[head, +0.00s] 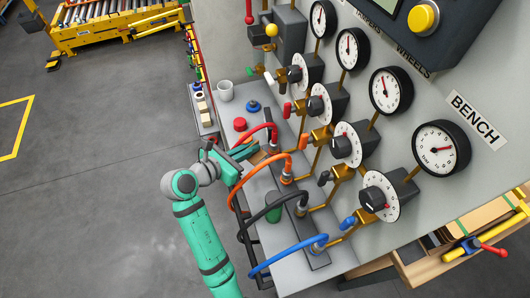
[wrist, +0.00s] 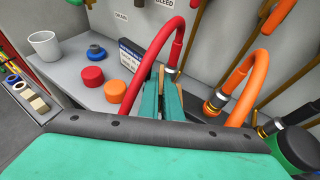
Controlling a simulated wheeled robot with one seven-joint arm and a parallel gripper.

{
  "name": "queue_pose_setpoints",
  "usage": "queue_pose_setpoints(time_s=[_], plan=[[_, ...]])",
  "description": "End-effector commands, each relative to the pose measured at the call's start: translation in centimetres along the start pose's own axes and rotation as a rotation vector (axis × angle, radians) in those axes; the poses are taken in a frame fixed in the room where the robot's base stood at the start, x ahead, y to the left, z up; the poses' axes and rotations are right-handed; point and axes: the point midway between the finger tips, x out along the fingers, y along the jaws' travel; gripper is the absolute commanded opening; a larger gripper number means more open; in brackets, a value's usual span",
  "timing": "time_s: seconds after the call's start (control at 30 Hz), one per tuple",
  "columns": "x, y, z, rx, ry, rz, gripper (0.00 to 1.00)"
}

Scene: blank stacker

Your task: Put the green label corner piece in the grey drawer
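My gripper (head: 246,149) is low over the bench shelf, among the hoses. In the wrist view its two teal fingers (wrist: 162,75) lie close together beside the red hose; I cannot tell whether anything is between them. I cannot make out a green label corner piece in either view. A narrow grey drawer (head: 213,128) with small wooden blocks and ring-shaped pieces in it juts out at the bench's left end. It also shows at the left edge of the wrist view (wrist: 57,104).
A red hose (wrist: 150,65), an orange hose (wrist: 240,75) and a blue hose (head: 285,257) arch over the shelf near my gripper. A white mug (head: 225,91), a blue knob (head: 253,106) and a red cap (head: 239,124) stand left of the hoses. A dark-green cylinder (head: 273,206) stands nearer.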

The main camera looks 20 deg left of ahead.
Motion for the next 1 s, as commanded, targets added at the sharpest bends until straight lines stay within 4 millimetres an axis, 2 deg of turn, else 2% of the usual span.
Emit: queue_pose_setpoints(time_s=[0.2,0.47,0.7,1.0], plan=[[1.3,0.0,-3.6,-0.006,0.001,0.002,0.00],[2.1,0.1,-5.4,-0.003,0.001,0.002,0.00],[3.2,0.0,-8.1,-0.003,0.001,0.002,0.00],[3.3,0.1,-8.3,0.000,0.000,0.002,0.00]])
